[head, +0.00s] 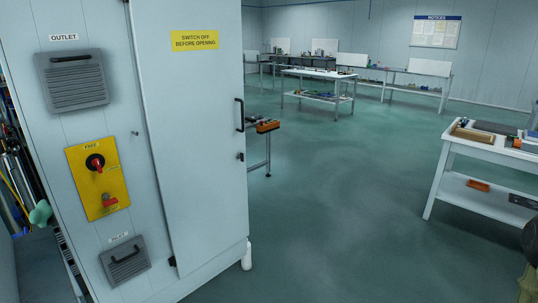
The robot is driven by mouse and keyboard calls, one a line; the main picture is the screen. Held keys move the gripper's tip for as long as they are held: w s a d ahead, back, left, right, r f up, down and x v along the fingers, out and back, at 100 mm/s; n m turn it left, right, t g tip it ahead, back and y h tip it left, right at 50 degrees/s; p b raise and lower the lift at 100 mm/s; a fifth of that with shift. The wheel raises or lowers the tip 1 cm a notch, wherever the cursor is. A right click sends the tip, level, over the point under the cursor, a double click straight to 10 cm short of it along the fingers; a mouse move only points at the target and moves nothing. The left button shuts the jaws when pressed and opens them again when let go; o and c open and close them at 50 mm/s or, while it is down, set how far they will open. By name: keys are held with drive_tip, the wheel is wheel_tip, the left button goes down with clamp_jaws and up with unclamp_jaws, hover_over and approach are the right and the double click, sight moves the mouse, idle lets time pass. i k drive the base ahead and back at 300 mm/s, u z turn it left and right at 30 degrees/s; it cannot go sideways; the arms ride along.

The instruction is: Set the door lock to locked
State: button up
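A tall pale cabinet fills the left of the head view. Its door (190,120) looks shut and has a black bar handle (240,114). A small black lock fitting (240,157) sits below the handle; its setting is too small to read. On the cabinet's left face is a yellow plate (85,187) with a red and black rotary knob (95,163) under a label reading "FREE". A smaller label to the knob's lower right is unreadable, and I cannot tell the knob's setting. A red part (110,201) sits lower on the plate.
Vents (73,79) (124,260) sit above and below the plate. A yellow sign (194,40) on the door reads "SWITCH OFF BEFORE OPENING". A small stand (263,128) is beyond the door's right edge. A white workbench (485,150) stands at right. The green floor between is clear.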

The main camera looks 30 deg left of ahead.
sight(239, 156)
drive_tip(key=u, duration=0.2)
drive_tip(key=i, duration=0.7)
drive_tip(key=u, duration=0.45)
